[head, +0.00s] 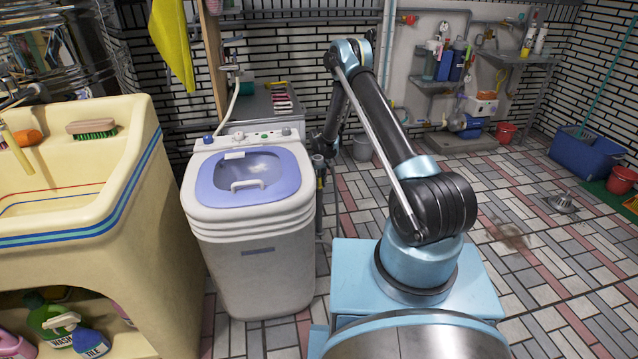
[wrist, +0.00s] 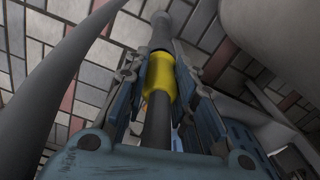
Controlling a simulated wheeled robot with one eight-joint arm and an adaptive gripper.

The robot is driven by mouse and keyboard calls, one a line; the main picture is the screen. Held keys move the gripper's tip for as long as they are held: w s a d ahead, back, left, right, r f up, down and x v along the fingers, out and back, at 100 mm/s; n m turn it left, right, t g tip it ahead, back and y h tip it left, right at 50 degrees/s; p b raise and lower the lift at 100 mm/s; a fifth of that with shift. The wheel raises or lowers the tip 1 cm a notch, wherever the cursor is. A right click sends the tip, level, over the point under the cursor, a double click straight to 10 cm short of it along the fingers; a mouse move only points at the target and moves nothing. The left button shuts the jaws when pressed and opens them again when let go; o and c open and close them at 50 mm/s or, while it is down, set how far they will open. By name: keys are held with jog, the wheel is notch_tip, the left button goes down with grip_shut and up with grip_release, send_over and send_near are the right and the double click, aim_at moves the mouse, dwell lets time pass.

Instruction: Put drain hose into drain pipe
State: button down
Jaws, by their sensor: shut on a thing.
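The drain hose shows in the wrist view as a dark grey tube with a yellow band (wrist: 160,76). My gripper (wrist: 161,70) has one finger on each side of the hose at the band and is shut on it. Beyond the band, the hose runs on as a lighter grey tube (wrist: 166,32) over the tiled floor. In the head view, my arm bends down just right of the washing machine (head: 251,250); my gripper is small and dark there, and its hold is hard to make out. I cannot pick out the drain pipe for certain in either view.
A cream sink (head: 155,215) stands left of the washing machine. A grey table (head: 262,106) is behind it. The tiled floor between is mostly clear.

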jog(key=shift+f, duration=1)
jog(key=c, duration=1.2)
grip_release()
jog(key=shift+c, duration=0.2)
notch_tip(320, 180, up, 12)
jog(key=shift+f, duration=0.1)
